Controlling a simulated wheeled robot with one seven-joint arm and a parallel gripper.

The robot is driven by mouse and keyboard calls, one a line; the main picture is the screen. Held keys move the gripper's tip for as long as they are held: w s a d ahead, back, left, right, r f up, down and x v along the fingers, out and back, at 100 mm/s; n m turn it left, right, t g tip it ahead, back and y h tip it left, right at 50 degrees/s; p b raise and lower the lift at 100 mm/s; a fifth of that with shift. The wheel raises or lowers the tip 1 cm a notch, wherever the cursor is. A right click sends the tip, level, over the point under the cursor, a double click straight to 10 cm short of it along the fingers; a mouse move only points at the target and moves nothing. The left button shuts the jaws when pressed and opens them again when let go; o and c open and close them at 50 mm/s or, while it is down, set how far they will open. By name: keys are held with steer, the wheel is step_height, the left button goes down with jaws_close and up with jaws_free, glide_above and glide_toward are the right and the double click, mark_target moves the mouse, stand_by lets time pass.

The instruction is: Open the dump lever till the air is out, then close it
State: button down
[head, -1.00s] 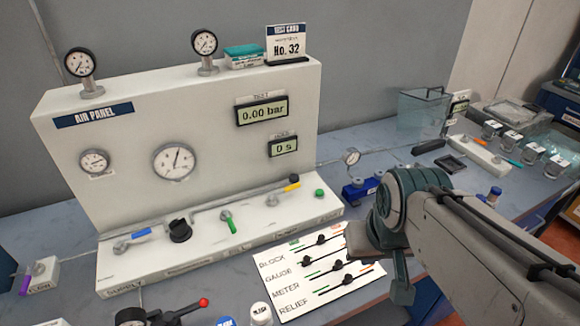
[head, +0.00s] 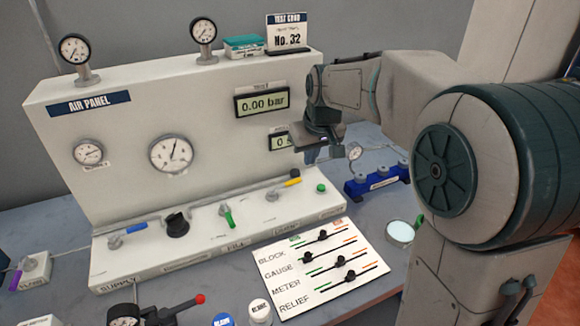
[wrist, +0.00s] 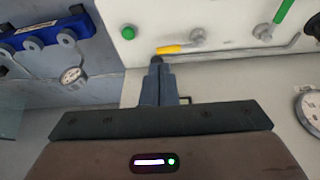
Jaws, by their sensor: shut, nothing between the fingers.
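The yellow dump lever (head: 292,182) is at the right end of the panel's base, above the label "DUMP". It points up and right, roughly along the pipe. It also shows in the wrist view (wrist: 175,48), just beyond my fingertips. My gripper (head: 308,158) is shut and empty, in front of the panel's right edge, above and right of the lever. In the wrist view its fingers (wrist: 157,66) end close to the lever's tip. I cannot tell if they touch. The test display (head: 262,103) reads 0.00 bar.
A green fill lever (head: 227,215), black knob (head: 177,225) and blue supply lever (head: 136,229) stand along the base. A green button (head: 320,187) is right of the dump lever. A blue manifold (head: 375,180) and a valve card (head: 322,265) lie nearby.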

glide_toward(286, 185)
step_height(286, 185, up, 3)
steer(key=w+d, duration=0.2)
steer(key=w, duration=0.1)
steer(key=shift+s+f+n, duration=0.15)
steer(key=shift+f+n, duration=0.05)
steer(key=shift+n, duration=0.2)
steer(key=shift+f, duration=0.1)
steer(key=x, duration=0.9)
steer(key=shift+a+f+p, duration=0.2)
steer(key=shift+f+p, duration=0.1)
steer(key=shift+p, duration=0.1)
steer(key=shift+a, duration=0.15)
